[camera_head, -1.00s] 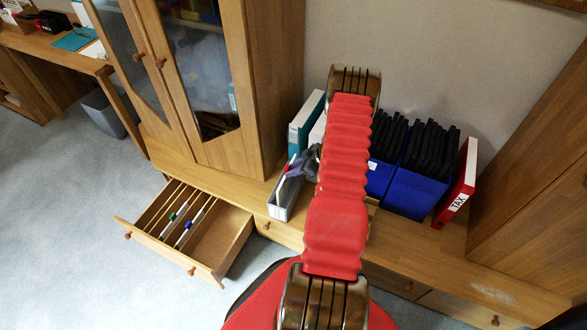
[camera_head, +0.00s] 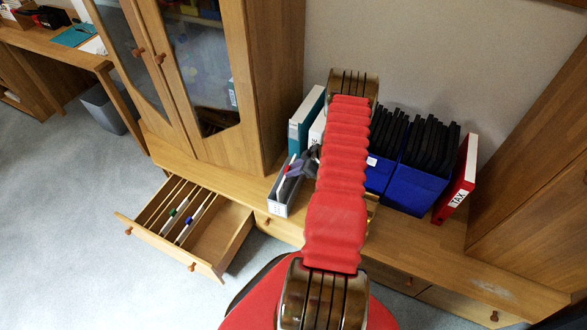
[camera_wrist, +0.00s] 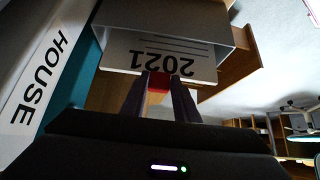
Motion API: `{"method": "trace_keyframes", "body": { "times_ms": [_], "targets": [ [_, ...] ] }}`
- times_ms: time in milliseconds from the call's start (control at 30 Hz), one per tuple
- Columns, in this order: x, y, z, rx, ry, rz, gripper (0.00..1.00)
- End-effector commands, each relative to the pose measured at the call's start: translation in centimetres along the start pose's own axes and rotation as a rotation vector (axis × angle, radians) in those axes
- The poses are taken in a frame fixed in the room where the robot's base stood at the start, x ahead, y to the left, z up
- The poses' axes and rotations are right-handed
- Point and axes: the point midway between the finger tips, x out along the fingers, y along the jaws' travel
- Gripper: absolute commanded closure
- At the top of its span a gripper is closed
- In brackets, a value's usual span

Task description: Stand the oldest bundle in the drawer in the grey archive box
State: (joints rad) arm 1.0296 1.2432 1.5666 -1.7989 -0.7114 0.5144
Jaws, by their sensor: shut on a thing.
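My gripper (camera_wrist: 165,85) is shut on the red and orange end of a white bundle (camera_wrist: 195,63), whose label reads 2021, upside down in the wrist view. The bundle's far part appears to be inside the grey archive box (camera_wrist: 170,32); whether it touches the bottom is hidden. In the head view the grey archive box (camera_head: 279,209) stands on the low cabinet, with a white, red-tipped item (camera_head: 289,168) rising from it. My arm partly hides the gripper there. The open drawer (camera_head: 236,235) holds bundles with green and blue marks (camera_head: 182,222); their dates are unreadable.
A teal binder (camera_head: 301,130) stands close behind the box; a HOUSE label (camera_wrist: 38,85) shows in the wrist view. Blue crates (camera_head: 413,190) of black files and a red TAX binder (camera_head: 461,180) stand right. A glass-door cabinet (camera_head: 255,90) rises behind left.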

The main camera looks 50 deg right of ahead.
Motion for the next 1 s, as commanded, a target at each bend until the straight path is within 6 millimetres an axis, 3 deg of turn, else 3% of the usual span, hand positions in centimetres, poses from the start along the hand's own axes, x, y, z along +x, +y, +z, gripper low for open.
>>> {"method": "trace_keyframes", "body": {
  "times_ms": [800,833,1000],
  "targets": [
    [1.2,0.0,1.0,0.000,0.000,0.000,1.00],
    [1.2,0.0,1.0,0.000,0.000,0.000,0.71],
    [1.2,0.0,1.0,0.000,0.000,0.000,0.59]
  ]
}}
